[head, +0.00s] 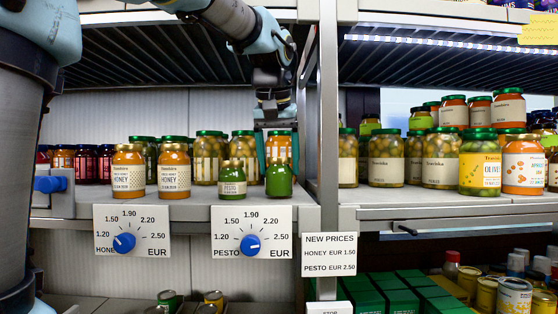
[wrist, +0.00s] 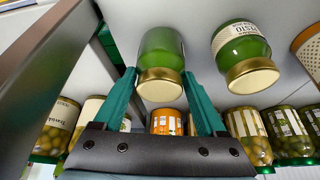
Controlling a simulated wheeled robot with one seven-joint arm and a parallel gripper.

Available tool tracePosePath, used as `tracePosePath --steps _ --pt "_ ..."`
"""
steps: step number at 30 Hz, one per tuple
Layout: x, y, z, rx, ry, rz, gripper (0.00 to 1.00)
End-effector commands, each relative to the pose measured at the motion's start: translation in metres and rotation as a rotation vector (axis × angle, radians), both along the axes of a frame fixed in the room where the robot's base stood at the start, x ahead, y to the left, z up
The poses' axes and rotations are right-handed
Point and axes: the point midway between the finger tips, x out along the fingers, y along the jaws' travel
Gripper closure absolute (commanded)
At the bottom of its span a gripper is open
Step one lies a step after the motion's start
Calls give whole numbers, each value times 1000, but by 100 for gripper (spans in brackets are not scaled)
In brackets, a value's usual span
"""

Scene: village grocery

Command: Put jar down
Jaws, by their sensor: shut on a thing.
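A small green pesto jar (head: 279,181) is near the right end of the left shelf section, beside a metal upright. My gripper (head: 279,163) comes down from above, with its teal fingers on both sides of the jar's top, shut on it. In the wrist view the held jar (wrist: 161,50) shows its gold lid between the fingertips (wrist: 160,76). Its base appears at shelf level; I cannot tell whether it touches. A second pesto jar (head: 232,181) stands upright just left of it, apart, and also shows in the wrist view (wrist: 241,45).
Two honey jars (head: 128,171) stand further left. Taller olive jars (head: 208,159) and an orange jar (head: 282,145) stand close behind. The metal upright (head: 328,150) is close on the right. Price dials hang below the front edge, with a pesto dial (head: 250,244) under the pesto jars.

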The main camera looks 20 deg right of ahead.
Motion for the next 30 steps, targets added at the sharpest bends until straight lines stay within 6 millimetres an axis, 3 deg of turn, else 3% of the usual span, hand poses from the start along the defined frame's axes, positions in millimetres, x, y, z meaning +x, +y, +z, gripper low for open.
tracePosePath --steps 13,14,21,30 --pt "0 0 -8 -2 -2 0 100" --pt "0 0 -8 0 -1 0 24" --pt "-1 0 -8 0 -1 0 0" --pt "-1 0 -2 -2 -1 0 0"
